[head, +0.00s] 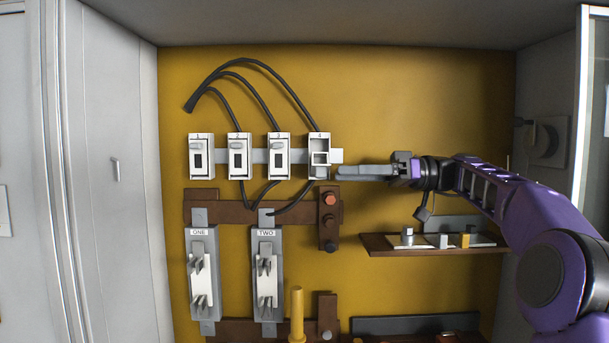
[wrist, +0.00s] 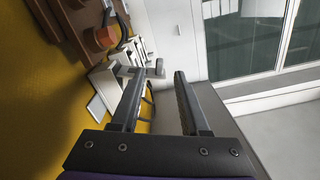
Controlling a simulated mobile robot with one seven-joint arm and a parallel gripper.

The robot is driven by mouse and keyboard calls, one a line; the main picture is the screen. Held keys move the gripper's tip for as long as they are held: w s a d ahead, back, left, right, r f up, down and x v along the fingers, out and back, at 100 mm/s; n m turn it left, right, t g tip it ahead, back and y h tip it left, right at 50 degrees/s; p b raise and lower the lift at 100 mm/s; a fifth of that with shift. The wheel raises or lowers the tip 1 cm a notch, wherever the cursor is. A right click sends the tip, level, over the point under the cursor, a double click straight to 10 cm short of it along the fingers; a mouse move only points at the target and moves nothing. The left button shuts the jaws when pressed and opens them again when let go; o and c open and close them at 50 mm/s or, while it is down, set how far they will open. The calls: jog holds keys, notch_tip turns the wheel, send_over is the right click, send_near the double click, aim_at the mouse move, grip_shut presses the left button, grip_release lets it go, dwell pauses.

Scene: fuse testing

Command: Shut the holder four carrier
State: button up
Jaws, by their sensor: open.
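Holder four (head: 319,142) is the rightmost of the row of white fuse holders on the yellow back panel. Its front differs from the others: its carrier (head: 320,158) looks tipped out, showing a square opening. In the wrist view a pale part of the holder row (wrist: 128,72) juts out near the left fingertip; I cannot tell if they touch. My gripper (head: 339,173) comes in from the right, its fingertips just right of and slightly below the carrier. In the wrist view my gripper (wrist: 160,76) has its two fingers apart with nothing held between them.
Holders one (head: 201,157), two (head: 239,157) and three (head: 278,157) stand to the left. Black cables (head: 262,68) arch above the row. A small shelf (head: 385,246) with parts lies lower right.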

jog(key=a, duration=0.9)
grip_shut()
